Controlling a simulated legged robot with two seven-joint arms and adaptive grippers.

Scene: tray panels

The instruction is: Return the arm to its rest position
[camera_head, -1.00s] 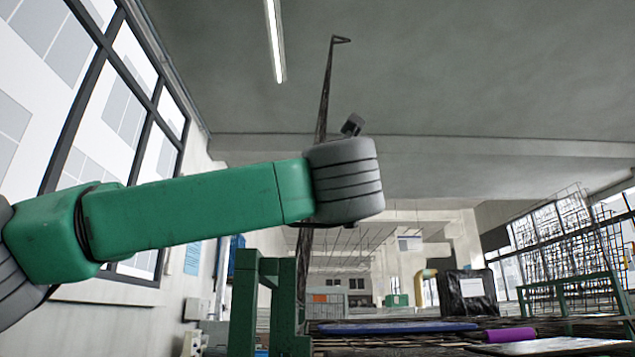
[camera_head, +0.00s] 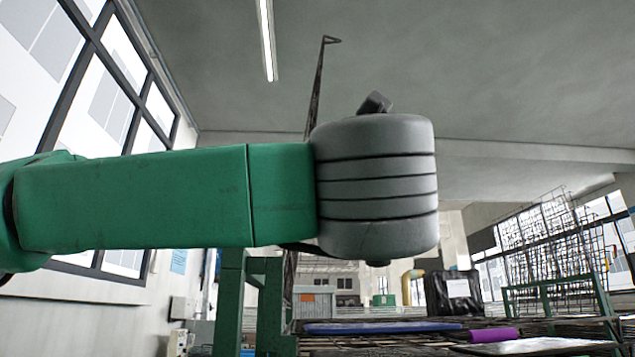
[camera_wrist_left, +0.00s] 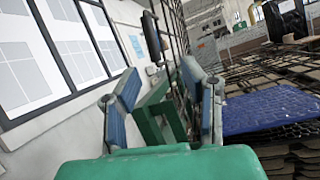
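My left arm (camera_head: 170,200) crosses the head view from the left, green, ending in a large grey ribbed joint. My left gripper (camera_wrist_left: 160,82) shows in the left wrist view with its two blue-padded fingers spread apart. I see nothing held between them; the wall and a green frame show behind. The left gripper's fingers cannot be made out in the head view. My right arm and gripper are in neither view.
A green frame (camera_head: 272,318) stands behind and below my arm. A blue panel (camera_head: 385,327) lies on the rack surface, with a purple roll (camera_head: 493,335) and a black box (camera_head: 452,296) to its right. Windows and wall are at left.

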